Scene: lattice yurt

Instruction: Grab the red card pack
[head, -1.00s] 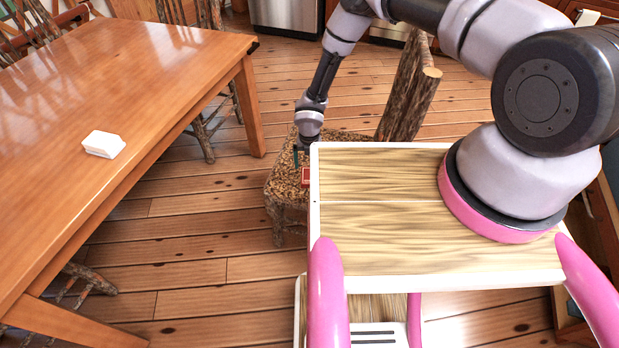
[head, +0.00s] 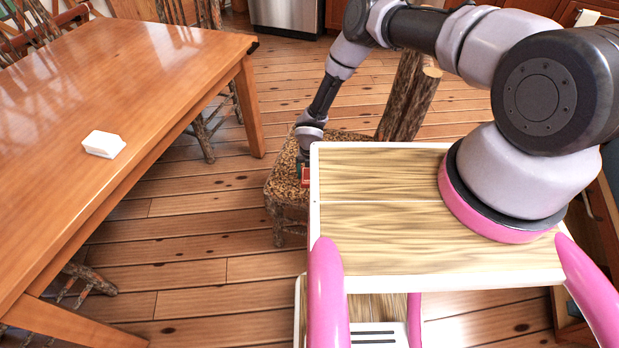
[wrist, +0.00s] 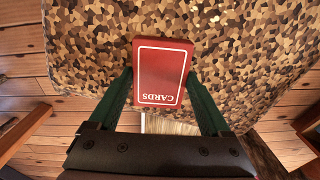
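The red card pack (wrist: 162,74), with a white border and "CARDS" printed on its face, lies on the mottled brown chair seat (wrist: 240,50). A bit of the pack (head: 305,172) also shows in the head view, beside the edge of my wooden top. My gripper (wrist: 160,76) is down at the pack, with one dark green finger along each side of it. The fingertips are very close to the pack's sides; I cannot tell whether they touch. The fingers look open around it. In the head view my gripper (head: 301,168) is mostly hidden by my wrist.
The chair's log backrest (head: 408,95) rises just right of my forearm. A long wooden table (head: 150,90) stands at the left with a small white block (head: 103,144) on it. The plank floor (head: 200,240) between table and chair is clear.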

